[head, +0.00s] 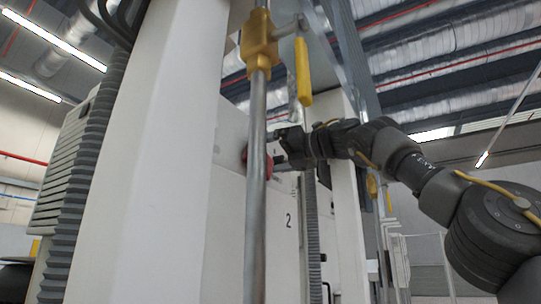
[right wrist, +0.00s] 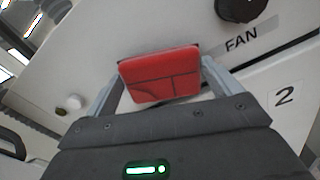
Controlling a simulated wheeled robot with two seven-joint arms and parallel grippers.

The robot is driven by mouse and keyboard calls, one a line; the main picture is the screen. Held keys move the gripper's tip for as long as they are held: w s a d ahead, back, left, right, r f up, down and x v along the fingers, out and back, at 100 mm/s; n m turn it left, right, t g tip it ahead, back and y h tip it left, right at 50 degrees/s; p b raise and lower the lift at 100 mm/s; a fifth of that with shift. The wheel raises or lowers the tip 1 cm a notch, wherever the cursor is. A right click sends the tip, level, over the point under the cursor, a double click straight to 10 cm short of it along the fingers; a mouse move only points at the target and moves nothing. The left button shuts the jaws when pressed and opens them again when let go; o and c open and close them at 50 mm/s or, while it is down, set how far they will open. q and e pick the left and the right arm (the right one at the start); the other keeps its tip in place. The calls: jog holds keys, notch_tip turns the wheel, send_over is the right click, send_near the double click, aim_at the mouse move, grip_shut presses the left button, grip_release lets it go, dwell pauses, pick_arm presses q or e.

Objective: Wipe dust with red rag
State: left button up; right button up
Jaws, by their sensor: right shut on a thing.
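The red rag (right wrist: 160,75) shows in the right wrist view as a folded red block with dark lines. My right gripper (right wrist: 162,84) is shut on it, one finger at each side. The rag lies close to the white machine panel (right wrist: 80,60); I cannot tell whether it touches. In the head view my right gripper (head: 277,150) reaches in from the right to the panel, and the red rag (head: 268,161) is partly hidden behind a pipe. No dust can be made out. My left gripper is not in view.
A grey vertical pipe (head: 256,190) with a yellow valve handle (head: 303,72) stands in front of the panel. A black knob (right wrist: 241,8) above a FAN label and a pale button (right wrist: 75,102) stick out of the panel. A white column (head: 150,170) fills the left.

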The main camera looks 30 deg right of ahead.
aim_at(271, 161)
jog(key=shift+w+d+f, duration=0.1)
jog(key=shift+w+d, duration=0.4)
jog(key=shift+d, duration=0.3)
jog(key=shift+w+d, duration=0.5)
jog(key=shift+d, duration=0.3)
jog(key=shift+s+a, duration=0.1)
jog(key=shift+a, duration=0.15)
jog(key=shift+s+a+f+b, duration=0.1)
jog(key=shift+s+a+b, duration=0.15)
jog(key=shift+a+b, duration=0.25)
jog(key=shift+s+a+b, duration=0.25)
jog(key=shift+s+a, duration=0.1)
jog(key=shift+a, duration=0.25)
jog(key=shift+s+a+b, duration=0.2)
jog(key=shift+s+a, duration=0.15)
jog(key=shift+a, duration=0.2)
